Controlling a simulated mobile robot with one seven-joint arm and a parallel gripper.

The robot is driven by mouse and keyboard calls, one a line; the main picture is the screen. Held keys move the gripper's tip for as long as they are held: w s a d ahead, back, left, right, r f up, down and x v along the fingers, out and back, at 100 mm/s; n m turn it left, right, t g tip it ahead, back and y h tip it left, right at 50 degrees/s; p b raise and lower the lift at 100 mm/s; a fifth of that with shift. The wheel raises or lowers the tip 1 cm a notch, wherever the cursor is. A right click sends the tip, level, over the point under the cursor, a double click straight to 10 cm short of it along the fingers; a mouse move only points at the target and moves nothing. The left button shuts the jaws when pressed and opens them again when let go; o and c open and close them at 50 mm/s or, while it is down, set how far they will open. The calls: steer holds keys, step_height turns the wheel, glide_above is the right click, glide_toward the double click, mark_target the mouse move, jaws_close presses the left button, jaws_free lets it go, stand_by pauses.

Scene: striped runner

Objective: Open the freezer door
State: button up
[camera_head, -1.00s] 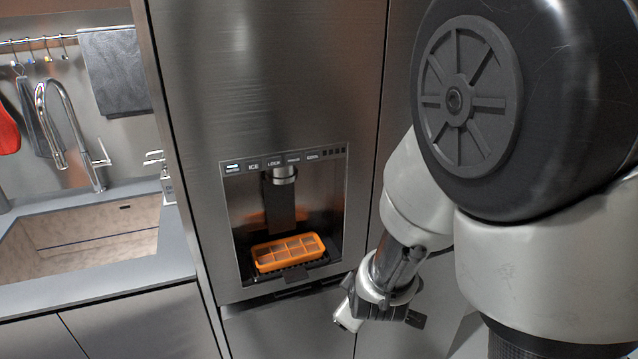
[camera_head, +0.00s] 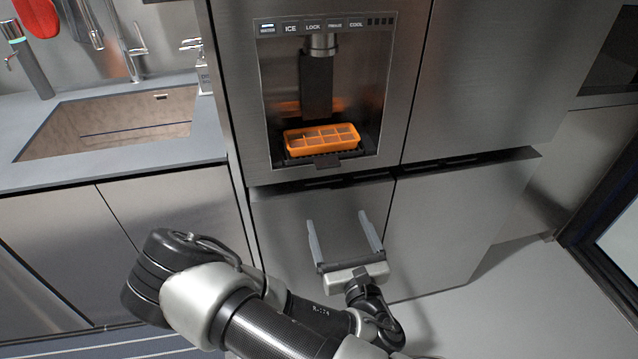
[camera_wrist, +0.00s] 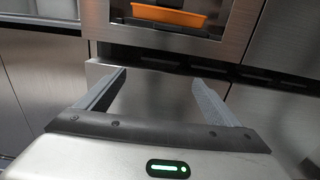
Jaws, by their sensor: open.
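The fridge-freezer is stainless steel, with two tall upper doors and two lower doors. The lower left door (camera_head: 285,215) and the lower right door (camera_head: 440,225) look shut, and dark grip gaps (camera_head: 345,180) run along their top edges. My gripper (camera_head: 342,218) is open and empty in front of the lower left door, fingers pointing up towards the gap. In the wrist view the two fingers (camera_wrist: 160,82) are spread wide before the lower left door (camera_wrist: 155,105), below the dark gap (camera_wrist: 150,60). Touching cannot be told.
An orange ice tray (camera_head: 322,139) sits in the dispenser recess of the upper left door (camera_head: 232,90). A counter with a sink (camera_head: 105,125) stands at the left. Open floor (camera_head: 480,310) lies at the lower right.

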steer(key=b, duration=0.6)
glide_toward(322, 178)
steer(key=x, duration=1)
steer(key=shift+d+f+b, duration=0.1)
steer(key=shift+f+b, duration=0.1)
steer(key=shift+b, duration=0.2)
steer(key=c, duration=1.2)
